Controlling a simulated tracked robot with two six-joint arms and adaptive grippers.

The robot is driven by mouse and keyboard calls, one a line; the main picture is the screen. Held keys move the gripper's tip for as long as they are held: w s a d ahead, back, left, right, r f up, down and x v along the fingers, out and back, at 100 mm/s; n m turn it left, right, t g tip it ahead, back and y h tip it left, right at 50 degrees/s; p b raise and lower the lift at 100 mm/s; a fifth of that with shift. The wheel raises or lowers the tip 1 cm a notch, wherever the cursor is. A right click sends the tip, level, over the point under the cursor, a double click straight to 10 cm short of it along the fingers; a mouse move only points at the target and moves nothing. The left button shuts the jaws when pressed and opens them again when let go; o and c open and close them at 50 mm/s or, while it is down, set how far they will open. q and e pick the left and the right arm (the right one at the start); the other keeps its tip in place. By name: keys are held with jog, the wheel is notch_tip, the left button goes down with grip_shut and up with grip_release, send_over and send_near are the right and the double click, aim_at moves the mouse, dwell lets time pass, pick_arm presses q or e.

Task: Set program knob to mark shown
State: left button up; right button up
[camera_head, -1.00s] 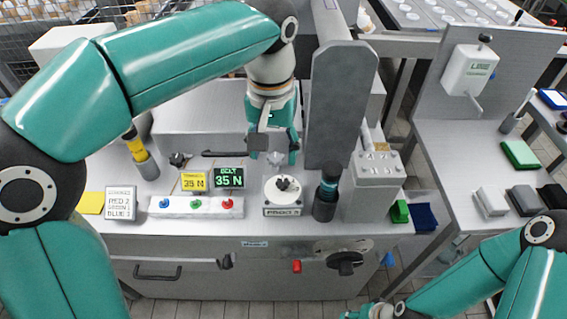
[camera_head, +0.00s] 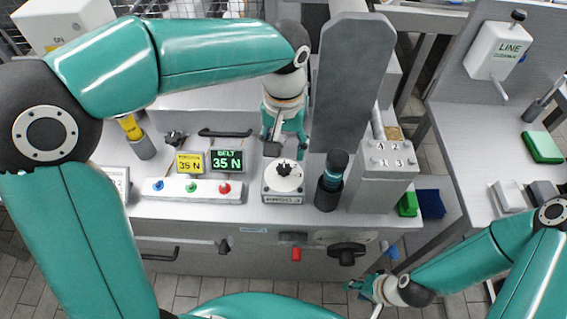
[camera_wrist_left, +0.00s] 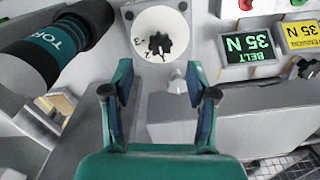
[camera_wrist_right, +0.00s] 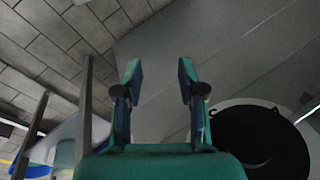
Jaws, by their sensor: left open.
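The program knob is a dark star-shaped grip (camera_head: 284,169) on a white dial in a small grey housing (camera_head: 283,198). It also shows in the left wrist view (camera_wrist_left: 160,45), where a "3" is readable on the dial; I cannot tell the knob's setting. My left gripper (camera_head: 288,148) is open and empty just behind the knob, pointing down; its fingers (camera_wrist_left: 160,88) are apart and do not touch the knob. My right gripper (camera_head: 364,288) is low in front of the cabinet; its fingers (camera_wrist_right: 160,78) are open and empty.
Left of the knob stand a yellow "35 N" card (camera_head: 190,163), a green "BELT 35 N" display (camera_head: 227,161) and a three-button strip (camera_head: 192,190). A dark cylinder (camera_head: 331,180) stands close right. A grey column (camera_head: 352,80) rises behind. A black handwheel (camera_head: 347,252) is near my right gripper.

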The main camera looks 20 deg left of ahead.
aim_at(284, 168)
pick_arm(q)
notch_tip(284, 168, down, 6)
jog(key=shift+f, duration=0.2)
grip_shut()
dwell(0.4)
